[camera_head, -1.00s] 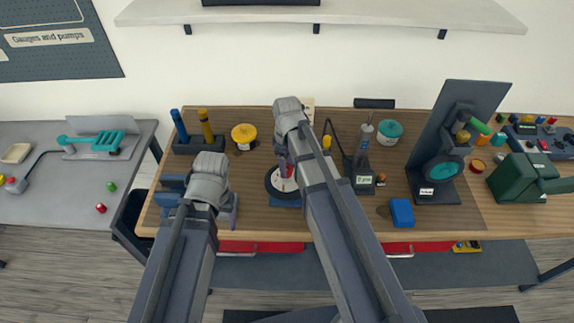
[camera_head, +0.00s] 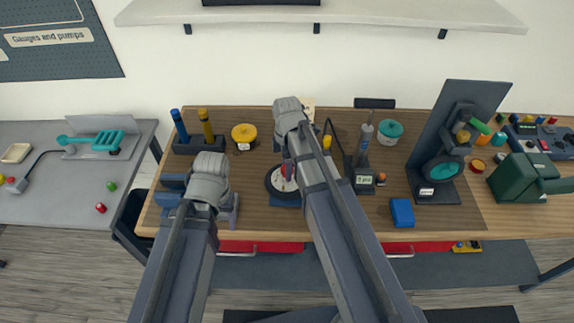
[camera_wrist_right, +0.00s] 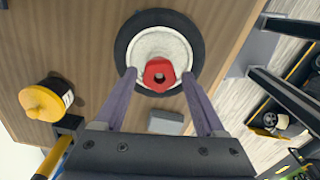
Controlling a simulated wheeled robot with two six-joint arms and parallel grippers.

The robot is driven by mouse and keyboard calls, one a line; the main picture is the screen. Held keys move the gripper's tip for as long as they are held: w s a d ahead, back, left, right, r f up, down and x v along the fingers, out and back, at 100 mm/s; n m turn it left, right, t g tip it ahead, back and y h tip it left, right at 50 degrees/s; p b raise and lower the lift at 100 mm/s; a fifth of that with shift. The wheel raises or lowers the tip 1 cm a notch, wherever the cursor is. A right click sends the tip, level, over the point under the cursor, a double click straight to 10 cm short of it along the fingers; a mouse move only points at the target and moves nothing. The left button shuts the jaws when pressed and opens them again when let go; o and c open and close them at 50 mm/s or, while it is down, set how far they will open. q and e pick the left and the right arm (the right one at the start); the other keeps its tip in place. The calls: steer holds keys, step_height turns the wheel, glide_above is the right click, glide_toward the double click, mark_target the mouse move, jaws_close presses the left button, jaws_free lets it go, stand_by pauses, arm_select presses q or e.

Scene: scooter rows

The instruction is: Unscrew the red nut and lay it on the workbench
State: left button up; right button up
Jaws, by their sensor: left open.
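The red nut (camera_wrist_right: 159,75) sits at the centre of a small wheel with a pale hub (camera_wrist_right: 138,48) and dark tyre (camera_wrist_right: 122,45) in the right wrist view. In the head view the wheel (camera_head: 270,188) is on the workbench (camera_head: 255,170), with the red nut (camera_head: 287,170) partly hidden by my right gripper. My right gripper (camera_wrist_right: 159,74) is open, one finger on each side of the nut, with a visible gap on both sides. My left gripper (camera_head: 229,208) is open and empty over the bench's front left, apart from the nut.
A yellow-lidded pot (camera_head: 244,134) stands behind the wheel; it also shows in the right wrist view (camera_wrist_right: 43,102). A blue box (camera_head: 402,212) and a dark upright stand (camera_head: 437,188) are to the right. Bare wood lies between the pot and wheel.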

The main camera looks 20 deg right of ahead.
steer(key=shift+o, duration=0.9)
steer(key=shift+r, duration=0.1)
step_height(320, 180, up, 8)
steer(key=p, duration=0.7)
steer(key=shift+f+p, duration=0.2)
steer(key=shift+p, duration=0.2)
steer(key=m, duration=2.1)
steer(key=shift+m, duration=0.4)
